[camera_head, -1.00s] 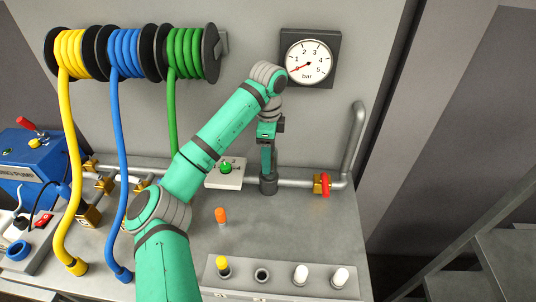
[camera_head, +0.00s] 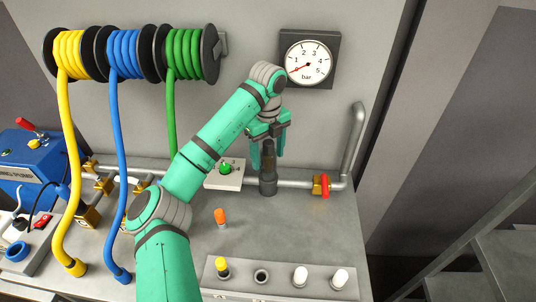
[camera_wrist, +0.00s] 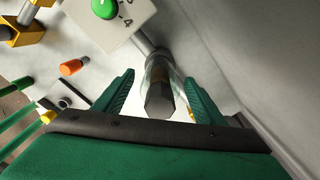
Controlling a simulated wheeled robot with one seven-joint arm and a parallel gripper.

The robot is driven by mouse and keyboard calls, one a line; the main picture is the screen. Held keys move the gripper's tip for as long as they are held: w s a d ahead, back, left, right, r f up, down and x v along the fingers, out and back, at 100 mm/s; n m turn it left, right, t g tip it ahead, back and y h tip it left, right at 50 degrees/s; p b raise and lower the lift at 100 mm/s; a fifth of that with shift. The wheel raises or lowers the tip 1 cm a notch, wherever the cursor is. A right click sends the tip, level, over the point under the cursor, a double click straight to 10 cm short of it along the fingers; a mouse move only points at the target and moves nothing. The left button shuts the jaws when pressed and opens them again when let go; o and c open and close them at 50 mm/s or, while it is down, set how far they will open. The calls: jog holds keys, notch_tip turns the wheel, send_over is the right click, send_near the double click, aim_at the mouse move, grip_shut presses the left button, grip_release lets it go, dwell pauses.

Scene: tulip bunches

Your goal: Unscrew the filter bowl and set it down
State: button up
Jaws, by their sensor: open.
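The filter bowl (camera_head: 268,157) stands upright on the dark filter head (camera_head: 268,184) in the pipe at the back of the bench. In the wrist view the bowl (camera_wrist: 160,94) looks clear, with a brown core inside and a dark hexagonal end toward me. My gripper (camera_head: 266,150) points down over it from above. In the wrist view its two green fingers (camera_wrist: 158,92) are apart, one on each side of the bowl, with gaps showing. Whether the bowl's thread is loose cannot be told.
A white plate with a green knob (camera_head: 225,168) is close left of the filter. A red-handled valve (camera_head: 324,186) is to its right, a gauge (camera_head: 308,58) above. An orange-topped piece (camera_head: 221,216) and a holder (camera_head: 262,293) stand in front. The bench at front right is clear.

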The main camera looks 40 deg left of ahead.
jog(key=shift+d, duration=0.1)
jog(key=c, duration=1.1)
jog(key=n, duration=0.2)
jog(key=shift+s+n, duration=0.1)
jog(key=shift+n, duration=0.2)
jog(key=shift+s+n, duration=0.1)
jog(key=shift+n, duration=1.2)
jog(key=shift+a, duration=0.2)
jog(key=n, duration=0.2)
jog(key=shift+n, duration=0.3)
jog(key=shift+r+n, duration=0.1)
jog(key=shift+n, duration=1.2)
